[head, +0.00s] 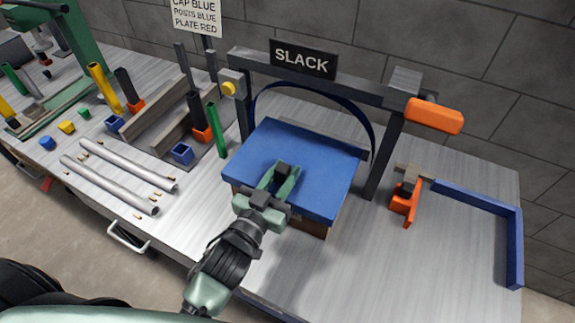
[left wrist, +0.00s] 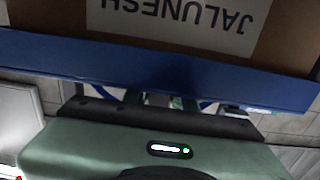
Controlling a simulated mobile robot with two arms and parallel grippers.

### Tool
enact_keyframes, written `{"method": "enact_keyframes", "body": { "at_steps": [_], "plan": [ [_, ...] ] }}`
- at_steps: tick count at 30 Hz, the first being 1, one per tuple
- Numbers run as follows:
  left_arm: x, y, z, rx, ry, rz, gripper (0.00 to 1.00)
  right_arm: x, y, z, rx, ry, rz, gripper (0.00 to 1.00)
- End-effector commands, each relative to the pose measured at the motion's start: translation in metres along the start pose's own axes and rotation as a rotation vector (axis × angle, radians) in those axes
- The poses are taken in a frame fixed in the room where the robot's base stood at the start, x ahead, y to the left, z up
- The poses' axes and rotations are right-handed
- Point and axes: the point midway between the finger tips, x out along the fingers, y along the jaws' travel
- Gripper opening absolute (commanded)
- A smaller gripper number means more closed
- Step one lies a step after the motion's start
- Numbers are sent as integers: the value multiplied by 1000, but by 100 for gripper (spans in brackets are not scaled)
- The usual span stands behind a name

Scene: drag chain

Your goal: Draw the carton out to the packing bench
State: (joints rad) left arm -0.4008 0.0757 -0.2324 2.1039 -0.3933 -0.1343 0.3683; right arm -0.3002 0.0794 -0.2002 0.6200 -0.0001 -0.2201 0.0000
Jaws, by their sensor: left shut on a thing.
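The carton (head: 312,223) is brown and stands under the arch on the bench, mostly hidden beneath a wide blue lid (head: 318,144). In the left wrist view the carton (left wrist: 290,40) shows a white label with upside-down lettering, and the lid's blue edge (left wrist: 130,62) crosses below it. My left gripper (head: 283,175) reaches over the lid's front part, its green fingers closed about a small dark block on the lid. The fingertips are mostly hidden in the left wrist view. My right gripper is not in view.
A grey arch (head: 375,97) with a "SLACK" sign (head: 303,59) and a dark blue band spans the carton. An orange lever (head: 434,116) projects at its right. Blue rails (head: 475,197) and an orange clamp (head: 405,200) stand farther right. The bench front right is clear; tubes and posts fill the left.

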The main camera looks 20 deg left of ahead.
Motion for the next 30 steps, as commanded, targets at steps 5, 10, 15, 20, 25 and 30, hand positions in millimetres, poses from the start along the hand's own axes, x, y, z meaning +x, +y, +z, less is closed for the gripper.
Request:
{"method": "enact_keyframes", "body": {
  "at_steps": [5,10,15,20,25,30],
  "plan": [
    [-12,0,2,-1,-4,-1,0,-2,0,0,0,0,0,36],
    [-22,0,2,-1,-5,-1,0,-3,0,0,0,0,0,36],
    [-32,0,2,-1,-5,-1,0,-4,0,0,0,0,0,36],
    [-42,0,2,-1,-5,-1,0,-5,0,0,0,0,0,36],
    [-52,0,2,0,-7,-1,0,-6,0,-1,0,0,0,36],
    [-62,0,2,-1,-6,-1,0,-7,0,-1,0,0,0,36]
  ]
}}
